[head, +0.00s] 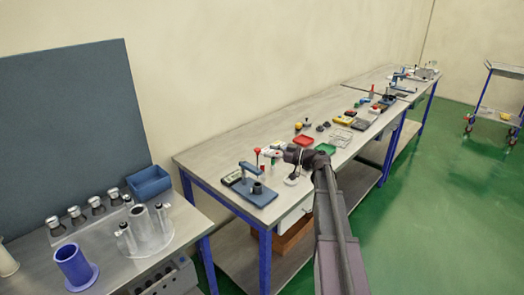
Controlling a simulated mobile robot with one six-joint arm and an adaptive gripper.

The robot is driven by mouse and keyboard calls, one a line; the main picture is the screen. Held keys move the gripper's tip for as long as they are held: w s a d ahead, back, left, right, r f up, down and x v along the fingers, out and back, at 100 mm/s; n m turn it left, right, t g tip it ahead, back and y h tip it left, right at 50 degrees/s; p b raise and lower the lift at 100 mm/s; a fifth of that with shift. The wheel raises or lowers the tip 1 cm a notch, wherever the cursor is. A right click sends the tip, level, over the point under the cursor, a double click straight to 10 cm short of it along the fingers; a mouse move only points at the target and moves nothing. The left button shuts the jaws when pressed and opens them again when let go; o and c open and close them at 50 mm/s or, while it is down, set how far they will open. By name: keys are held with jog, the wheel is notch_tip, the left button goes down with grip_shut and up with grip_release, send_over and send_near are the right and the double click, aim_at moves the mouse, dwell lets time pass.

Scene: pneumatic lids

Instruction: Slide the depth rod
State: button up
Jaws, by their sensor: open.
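A blue fixture (262,198) with a flat base, an angled blue arm and a dark round cup (257,188) stands near the left front corner of the long bench. A dark display unit (232,178) sits at its left edge. A thin upright stem with a red knob (257,151) shows just behind the fixture. I cannot tell for certain which part is the depth rod; it is small or hidden here. My gripper (270,153) is open, above the bench, right of the red knob and behind the fixture. Its fingertips are too small to see clearly, and I see nothing held.
A red tray (325,149), a wire rack (341,137) and yellow boxes (342,119) lie farther along the long bench. My arm crosses its front edge. A left bench holds a blue flanged cylinder (75,266), a metal cylinder assembly and a blue bin (149,183).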

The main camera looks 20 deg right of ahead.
jog(key=v, duration=0.6)
jog(key=shift+s+d, duration=0.15)
dwell(0.4)
jog(key=s+a+f+m+g+h, duration=0.2)
jog(key=s+a+f+g+h, duration=0.15)
jog(key=s+a+f, duration=0.35)
jog(key=s+a+f+m+g+h, duration=0.25)
jog(key=a+f+g, duration=0.2)
jog(key=a, duration=0.45)
jog(key=s+a+f+m+g+h, duration=0.1)
jog(key=s+f+m+h, duration=0.2)
jog(key=s, duration=0.4)
jog(key=s+a+f+m+g+h, duration=0.1)
jog(key=s+f+m+h, duration=0.2)
jog(key=s, duration=0.5)
jog(key=shift+s+f+g+h, duration=0.35)
jog(key=shift+f+h, duration=0.2)
jog(key=shift+h, duration=0.65)
